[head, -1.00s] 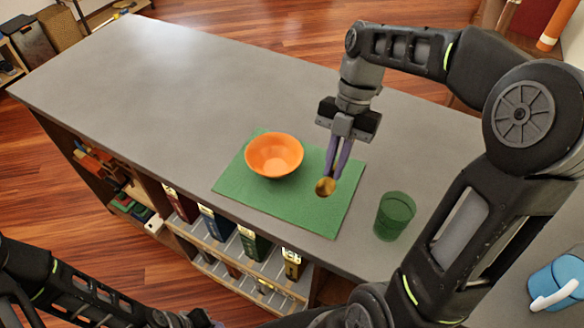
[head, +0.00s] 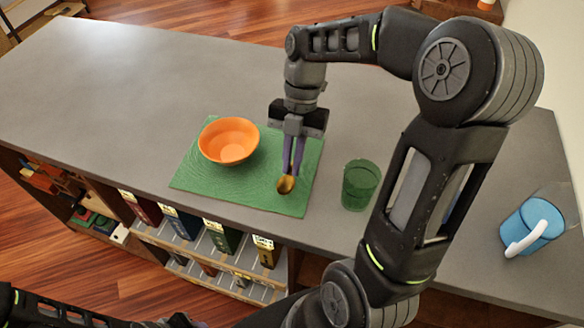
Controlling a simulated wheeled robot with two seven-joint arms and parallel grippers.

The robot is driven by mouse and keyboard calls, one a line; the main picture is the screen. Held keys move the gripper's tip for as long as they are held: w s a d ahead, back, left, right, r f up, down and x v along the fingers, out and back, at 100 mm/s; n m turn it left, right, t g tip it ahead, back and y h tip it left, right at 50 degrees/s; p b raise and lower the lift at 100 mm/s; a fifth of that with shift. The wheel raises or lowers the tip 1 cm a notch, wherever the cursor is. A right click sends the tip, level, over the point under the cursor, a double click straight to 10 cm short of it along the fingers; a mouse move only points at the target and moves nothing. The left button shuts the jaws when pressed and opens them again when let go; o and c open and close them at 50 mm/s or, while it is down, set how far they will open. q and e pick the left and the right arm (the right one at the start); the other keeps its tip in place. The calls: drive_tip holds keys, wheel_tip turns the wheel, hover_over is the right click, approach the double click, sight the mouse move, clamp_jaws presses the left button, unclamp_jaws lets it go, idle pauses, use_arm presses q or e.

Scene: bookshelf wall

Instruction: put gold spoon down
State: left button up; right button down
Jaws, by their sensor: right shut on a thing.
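The gold spoon (head: 286,184) shows only as a small gold bowl end below the fingertips; its handle is hidden between the fingers. My right gripper (head: 291,172) is shut on it, pointing down over the right part of the green mat (head: 236,195). I cannot tell whether the spoon touches the mat. An orange bowl (head: 229,140) stands on the mat to the left of the gripper. The left arm shows at the lower left edge, but its gripper cannot be made out.
A green glass (head: 360,186) stands on the grey counter (head: 130,85) right of the mat, close to my right arm. A blue cup with a white handle (head: 532,227) is at the far right. The counter's left and back are clear. Shelves with books (head: 182,224) sit below the front edge.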

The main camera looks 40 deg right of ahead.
wheel_tip(320, 180, down, 3)
drive_tip(key=shift+r, duration=0.1)
drive_tip(key=shift+f, duration=0.25)
drive_tip(key=c, duration=1.5)
unclamp_jaws()
drive_tip(key=shift+r, duration=0.1)
